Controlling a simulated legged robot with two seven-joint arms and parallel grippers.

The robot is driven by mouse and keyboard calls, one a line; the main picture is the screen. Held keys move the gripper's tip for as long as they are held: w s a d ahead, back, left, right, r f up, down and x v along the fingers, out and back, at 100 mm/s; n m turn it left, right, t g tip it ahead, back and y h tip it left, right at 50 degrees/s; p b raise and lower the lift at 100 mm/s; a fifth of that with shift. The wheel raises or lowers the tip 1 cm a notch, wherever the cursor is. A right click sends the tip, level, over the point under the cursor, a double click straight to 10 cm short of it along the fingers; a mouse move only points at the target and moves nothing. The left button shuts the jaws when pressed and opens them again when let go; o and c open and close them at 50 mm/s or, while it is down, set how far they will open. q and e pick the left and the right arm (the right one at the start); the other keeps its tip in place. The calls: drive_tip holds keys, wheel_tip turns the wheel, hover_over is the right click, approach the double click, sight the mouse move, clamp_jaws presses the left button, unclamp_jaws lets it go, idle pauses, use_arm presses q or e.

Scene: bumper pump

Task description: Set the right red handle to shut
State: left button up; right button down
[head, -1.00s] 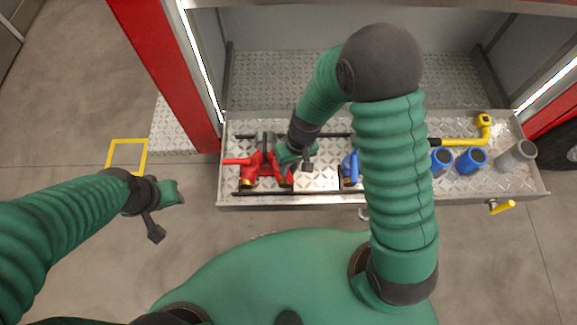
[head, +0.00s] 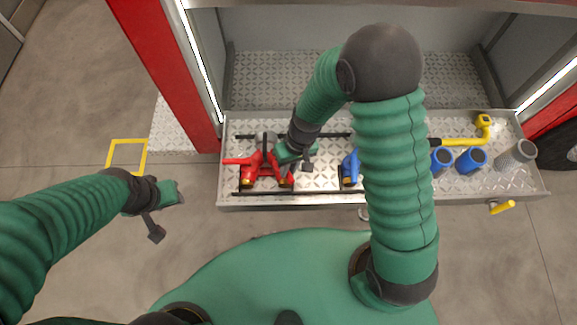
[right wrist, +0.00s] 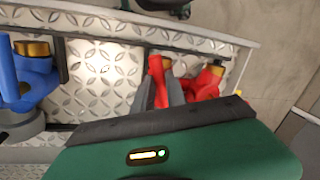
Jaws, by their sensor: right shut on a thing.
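A red pump valve (head: 262,168) with brass outlets stands on the metal tray, and one red handle (head: 237,161) on it points left. My right gripper (head: 287,155) is at the right side of this valve. In the right wrist view, its grey fingers (right wrist: 160,92) are shut on the right red handle (right wrist: 157,72), which sticks up between them. The red body (right wrist: 205,82) shows beside them. In the head view my right gripper hides most of this handle. My left gripper (head: 172,193) hangs over the floor, clear of the tray; its jaw opening cannot be made out.
A blue valve (head: 349,168) stands right of my right gripper, partly behind my right arm. Blue couplings (head: 472,160), a grey cylinder (head: 516,155) and a yellow handle (head: 463,140) lie further right. A red post (head: 170,75) rises at the tray's left.

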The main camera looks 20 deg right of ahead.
drive_tip(key=shift+d+n, duration=0.1)
drive_tip(key=shift+n, duration=0.2)
drive_tip(key=n, duration=0.1)
drive_tip(key=d+n, duration=0.1)
drive_tip(key=shift+w+n+g+p, duration=0.25)
drive_tip(key=shift+n+g+p, duration=0.05)
drive_tip(key=shift+p, duration=0.1)
drive_tip(key=shift+w+d+n+g+h+p, duration=0.3)
drive_tip(key=shift+w+n+p, duration=0.3)
drive_tip(key=shift+n, duration=1.1)
drive_tip(key=shift+w+d+n+g+h+p, duration=0.2)
drive_tip(key=shift+w+d+n+p, duration=0.4)
drive_tip(key=shift+n, duration=1.1)
drive_tip(key=shift+w+d+n+g+h+p, duration=0.3)
drive_tip(key=shift+n+p, duration=0.5)
drive_tip(key=shift+n, duration=0.9)
drive_tip(key=shift+a, duration=0.15)
drive_tip(key=c, duration=1.3)
unclamp_jaws()
drive_tip(key=shift+c, duration=0.2)
